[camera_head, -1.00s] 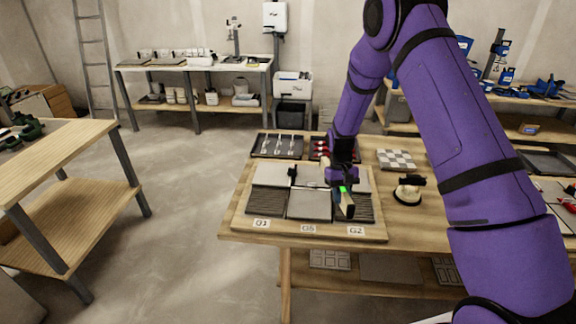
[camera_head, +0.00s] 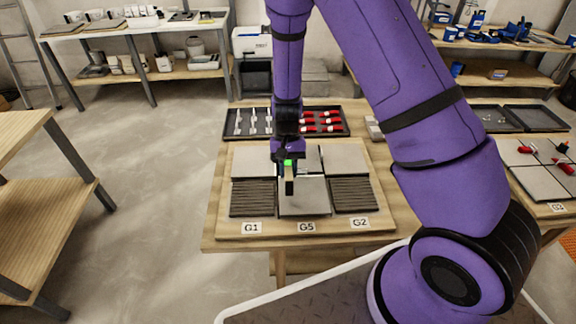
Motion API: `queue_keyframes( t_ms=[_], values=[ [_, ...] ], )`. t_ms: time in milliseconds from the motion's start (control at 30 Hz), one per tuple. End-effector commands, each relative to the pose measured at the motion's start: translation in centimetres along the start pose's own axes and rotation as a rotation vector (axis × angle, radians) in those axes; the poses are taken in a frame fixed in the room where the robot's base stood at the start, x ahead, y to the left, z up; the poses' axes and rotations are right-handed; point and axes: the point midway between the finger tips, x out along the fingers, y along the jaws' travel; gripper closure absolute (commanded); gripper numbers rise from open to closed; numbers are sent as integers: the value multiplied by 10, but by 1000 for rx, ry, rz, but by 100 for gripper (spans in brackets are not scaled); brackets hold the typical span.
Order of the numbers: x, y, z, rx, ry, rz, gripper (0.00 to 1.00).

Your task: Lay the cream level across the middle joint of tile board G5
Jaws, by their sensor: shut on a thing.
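My gripper (camera_head: 287,163) is shut on the cream level (camera_head: 289,172) above the middle column of tiles. The level is seen nearly end-on, with a dark end towards me. I cannot tell whether it touches the tiles. The wooden tile board (camera_head: 290,230) carries tiles in two rows. Its front labels read G1 (camera_head: 252,227), G5 (camera_head: 306,227) and G2 (camera_head: 358,223). A plain grey tile (camera_head: 308,198) lies behind label G5, between ribbed dark patches (camera_head: 252,198) and (camera_head: 352,194). My gripper hides part of the joint between the rows.
Behind the board are a tray of white pieces (camera_head: 238,135) and a tray of red-and-white pieces (camera_head: 343,129). Another board with red tools (camera_head: 540,180) lies at the right. My arm covers the table's right part. A wooden bench (camera_head: 70,190) stands left across open floor.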

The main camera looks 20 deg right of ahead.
Motion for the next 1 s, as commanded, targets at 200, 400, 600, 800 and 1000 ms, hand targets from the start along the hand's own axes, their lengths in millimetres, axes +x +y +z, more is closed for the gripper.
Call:
queue_keyframes(
  t_ms=[200, 400, 600, 800, 1000],
  values=[
    [20, 0, -9, -1, -1, 0, 99],
    [39, 0, -16, -2, -1, 1, 99],
    [53, 0, -22, -3, 0, 1, 99],
    [59, 0, -25, -3, 1, 0, 99],
    [60, 0, -25, -3, 1, 0, 99]
  ],
)
